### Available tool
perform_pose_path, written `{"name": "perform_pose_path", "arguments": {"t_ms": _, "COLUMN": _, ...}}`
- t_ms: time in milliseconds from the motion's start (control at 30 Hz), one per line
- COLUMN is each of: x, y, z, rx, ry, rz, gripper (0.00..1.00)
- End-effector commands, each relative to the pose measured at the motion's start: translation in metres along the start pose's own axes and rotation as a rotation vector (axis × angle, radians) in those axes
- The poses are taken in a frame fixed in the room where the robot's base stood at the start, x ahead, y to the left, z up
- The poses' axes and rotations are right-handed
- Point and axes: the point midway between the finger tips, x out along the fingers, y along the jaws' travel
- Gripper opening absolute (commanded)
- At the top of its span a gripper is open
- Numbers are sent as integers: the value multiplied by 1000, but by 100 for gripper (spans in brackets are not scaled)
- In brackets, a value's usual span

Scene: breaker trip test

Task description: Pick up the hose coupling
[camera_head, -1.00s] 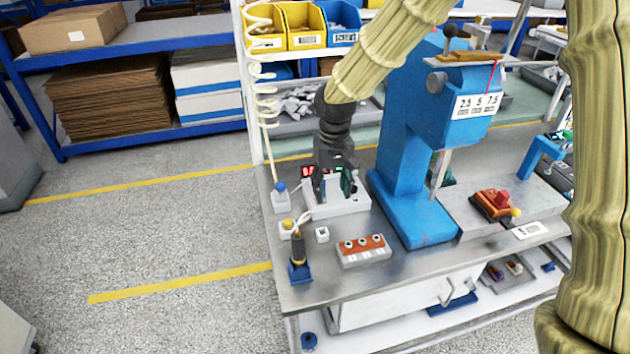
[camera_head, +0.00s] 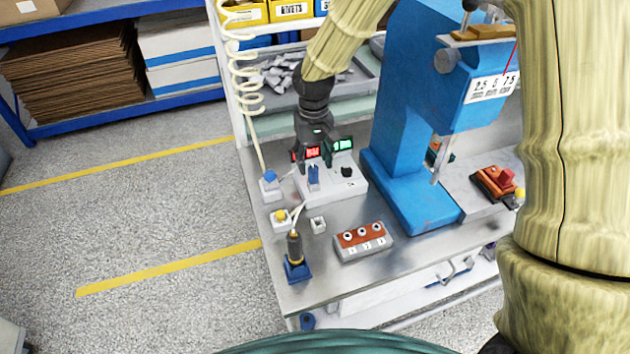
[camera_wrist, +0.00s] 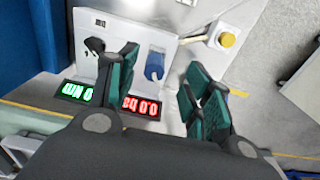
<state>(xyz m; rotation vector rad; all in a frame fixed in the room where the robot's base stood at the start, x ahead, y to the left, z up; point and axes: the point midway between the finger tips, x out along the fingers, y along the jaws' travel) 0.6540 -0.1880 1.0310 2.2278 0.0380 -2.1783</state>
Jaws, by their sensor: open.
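An upright blue piece, which looks like the hose coupling (camera_head: 314,177), stands on the near side of a white test unit (camera_head: 346,186). The coupling also shows in the wrist view (camera_wrist: 155,66), between the lines of my two fingers and beyond their tips. My gripper (camera_head: 318,152) is open and empty, behind and above the coupling. In the wrist view my gripper (camera_wrist: 160,80) has its green-padded fingers spread wide, one on each side of the coupling. I see no contact, and the exact height gap is unclear.
The test unit bears a red display (camera_wrist: 141,107), a green display (camera_wrist: 78,91) and a black knob (camera_head: 347,171). A blue press (camera_head: 400,120) stands close on the right. Blue-topped (camera_head: 270,183) and yellow-topped (camera_head: 280,217) boxes and a blue holder (camera_head: 297,271) stand left and in front.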

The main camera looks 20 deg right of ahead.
Motion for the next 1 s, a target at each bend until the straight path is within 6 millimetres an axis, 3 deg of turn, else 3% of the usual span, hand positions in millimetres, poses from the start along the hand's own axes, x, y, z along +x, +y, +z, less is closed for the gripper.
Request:
{"name": "perform_pose_path", "arguments": {"t_ms": 167, "x": 12, "y": 0, "z": -7, "rx": 0, "ry": -10, "rz": -1, "gripper": 50}}
{"name": "perform_pose_path", "arguments": {"t_ms": 700, "x": 59, "y": 5, "z": -4, "rx": 2, "ry": -10, "rz": -1, "gripper": 50}}
{"name": "perform_pose_path", "arguments": {"t_ms": 1000, "x": 62, "y": 5, "z": -3, "rx": 1, "ry": -9, "rz": -1, "gripper": 50}}
